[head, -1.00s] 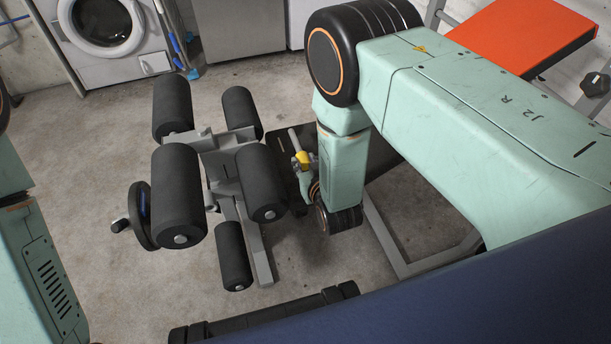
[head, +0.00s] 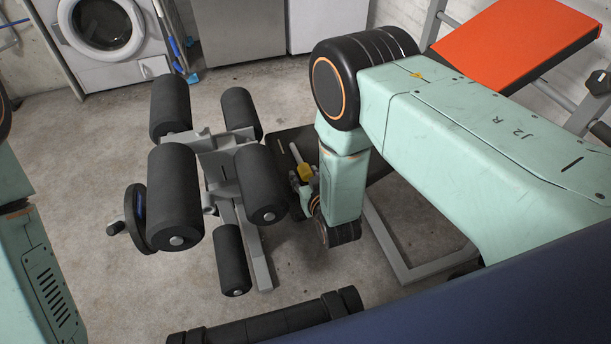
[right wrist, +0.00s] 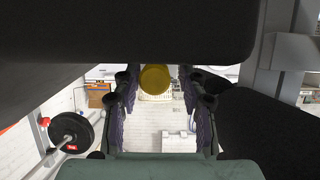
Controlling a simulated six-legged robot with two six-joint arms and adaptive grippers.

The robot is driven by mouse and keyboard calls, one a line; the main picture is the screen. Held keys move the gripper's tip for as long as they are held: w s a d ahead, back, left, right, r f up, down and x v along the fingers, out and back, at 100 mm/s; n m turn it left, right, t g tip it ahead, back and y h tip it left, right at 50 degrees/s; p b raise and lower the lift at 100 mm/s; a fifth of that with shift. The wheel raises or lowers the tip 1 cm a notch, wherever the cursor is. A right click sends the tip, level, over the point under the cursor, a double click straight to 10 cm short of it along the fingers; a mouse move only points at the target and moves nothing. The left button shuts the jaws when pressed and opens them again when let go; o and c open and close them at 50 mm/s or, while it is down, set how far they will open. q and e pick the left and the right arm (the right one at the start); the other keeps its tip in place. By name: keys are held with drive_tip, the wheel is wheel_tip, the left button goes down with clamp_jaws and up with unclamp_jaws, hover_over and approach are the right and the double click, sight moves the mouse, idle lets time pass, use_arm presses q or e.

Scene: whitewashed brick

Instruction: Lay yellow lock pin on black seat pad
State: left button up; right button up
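The yellow lock pin (head: 305,172) is at my right gripper in the head view, its grey shaft pointing up and away. In the right wrist view its round yellow end (right wrist: 155,78) shows between the fingertips. My right gripper (head: 304,182) is shut on the pin, partly hidden by my forearm. The black seat pad (head: 284,141) lies behind the pin and my right forearm, largely covered by them. The pin overlaps the pad in the picture; I cannot tell whether they touch. My left gripper is out of view; only the left arm shows at the left edge.
Black foam rollers (head: 262,186) on a grey frame stand just left of the gripper. A grey floor frame (head: 412,272) lies to the right. An orange board (head: 515,42) is at the upper right, a washing machine (head: 105,35) at the back left. The floor at left is clear.

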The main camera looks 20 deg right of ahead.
drive_tip(key=shift+o, duration=0.5)
drive_tip(key=shift+r, duration=0.15)
drive_tip(key=shift+s+r+p, duration=0.25)
drive_tip(key=shift+s+p, duration=0.05)
drive_tip(key=shift+p, duration=0.05)
drive_tip(key=p+v, duration=0.4)
drive_tip(key=v, duration=0.7)
drive_tip(key=s+d+f+g+h, duration=0.1)
drive_tip(key=s+d+f+g, duration=0.15)
drive_tip(key=s, duration=0.25)
drive_tip(key=s+d+f+g, duration=0.2)
drive_tip(key=s+d+g, duration=0.1)
drive_tip(key=s+g, duration=0.15)
drive_tip(key=s+d+r+g, duration=0.1)
drive_tip(key=s+g, duration=0.5)
drive_tip(key=s, duration=1.2)
drive_tip(key=shift+d+r+m+y, duration=0.25)
drive_tip(key=shift+r+m+y, duration=0.05)
drive_tip(key=shift+r+y, duration=0.1)
drive_tip(key=shift+r, duration=0.15)
wheel_tip(320, 180, up, 3)
drive_tip(key=p, duration=0.3)
